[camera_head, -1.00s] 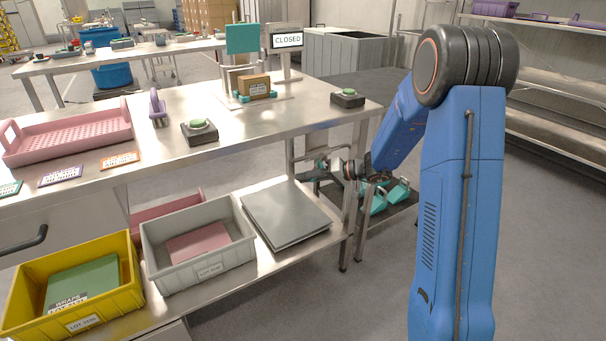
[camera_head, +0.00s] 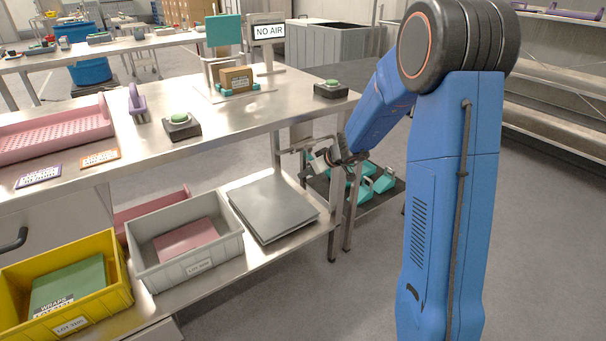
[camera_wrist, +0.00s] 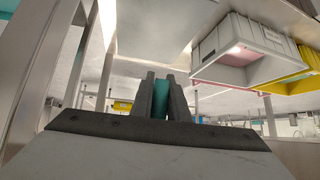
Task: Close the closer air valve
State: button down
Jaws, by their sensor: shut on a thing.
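My gripper (camera_head: 322,162) is at the table's right end, below the top, beside a grey pipe (camera_head: 304,146) on the table frame. In the wrist view its two dark fingers (camera_wrist: 161,97) are shut on a teal piece (camera_wrist: 160,99), which looks like the handle of the closer air valve. The valve body and the handle's angle to the pipe are mostly hidden by my gripper. A small sign (camera_head: 268,31) on the tabletop station reads "NO AIR".
Teal objects (camera_head: 382,180) lie on a dark low shelf just right of the table leg. Grey crate (camera_head: 190,268), yellow crate (camera_head: 100,300) and grey plates (camera_head: 272,207) stand on the lower shelf. Open floor lies in front and to the right.

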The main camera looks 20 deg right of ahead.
jog(key=shift+d+h, duration=0.3)
jog(key=shift+w, duration=0.1)
jog(key=c, duration=1.7)
grip_release()
jog(key=shift+d, duration=0.1)
jog(key=v, duration=1.7)
